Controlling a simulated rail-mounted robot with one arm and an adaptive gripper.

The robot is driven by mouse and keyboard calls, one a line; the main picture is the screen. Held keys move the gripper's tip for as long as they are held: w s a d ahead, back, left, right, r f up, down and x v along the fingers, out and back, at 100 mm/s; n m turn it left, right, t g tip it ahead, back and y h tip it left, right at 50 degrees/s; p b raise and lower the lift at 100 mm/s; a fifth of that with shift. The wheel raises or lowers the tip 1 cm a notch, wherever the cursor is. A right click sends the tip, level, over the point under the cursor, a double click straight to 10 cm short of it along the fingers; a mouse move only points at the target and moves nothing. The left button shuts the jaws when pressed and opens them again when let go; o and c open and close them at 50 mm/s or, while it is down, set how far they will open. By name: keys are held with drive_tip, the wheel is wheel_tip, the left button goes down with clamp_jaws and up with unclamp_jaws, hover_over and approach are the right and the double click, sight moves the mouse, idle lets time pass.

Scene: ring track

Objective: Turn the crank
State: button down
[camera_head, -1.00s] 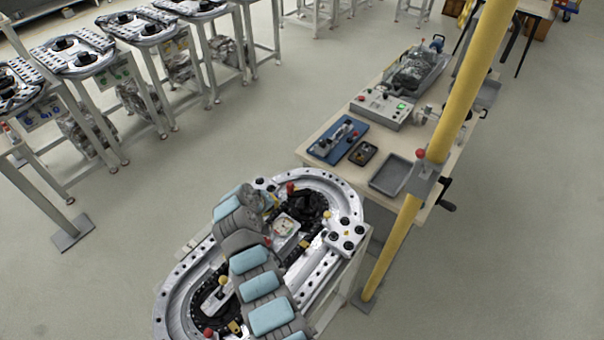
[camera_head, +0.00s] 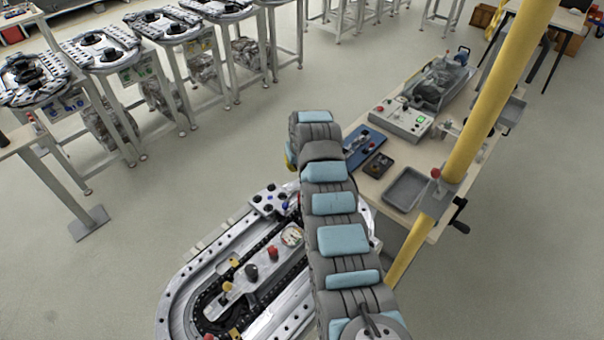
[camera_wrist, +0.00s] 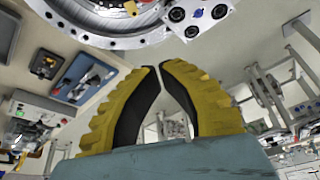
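A black crank (camera_head: 459,215) with a dark handle sits at the right side of the wooden table, low beside the yellow post. My gripper (camera_wrist: 158,67) has two yellow ribbed fingers with black inner pads. In the wrist view their tips come together almost touching, with nothing held between them. In the head view my grey and light-blue arm reaches up the middle, and only a bit of yellow shows at its far end, well left of the crank. The crank cannot be made out in the wrist view.
The oval ring track (camera_head: 190,290) lies left of my arm, with a four-knobbed plate (camera_head: 268,200) on it. The yellow post (camera_head: 470,130) stands between my arm and the crank. The table holds a grey tray (camera_head: 405,188) and a control box (camera_head: 402,119).

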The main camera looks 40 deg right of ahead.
drive_tip(key=s+a+b+x, duration=0.1)
drive_tip(key=b+x, duration=0.5)
drive_tip(key=x, duration=0.2)
drive_tip(key=shift+s+d+f+b, duration=0.2)
drive_tip(key=shift+d+f+b, duration=0.15)
drive_tip(key=shift+f, duration=0.2)
idle(1.1)
drive_tip(key=s+p, duration=0.1)
drive_tip(key=s+a+p, duration=0.1)
drive_tip(key=p, duration=0.1)
drive_tip(key=shift+f, duration=0.3)
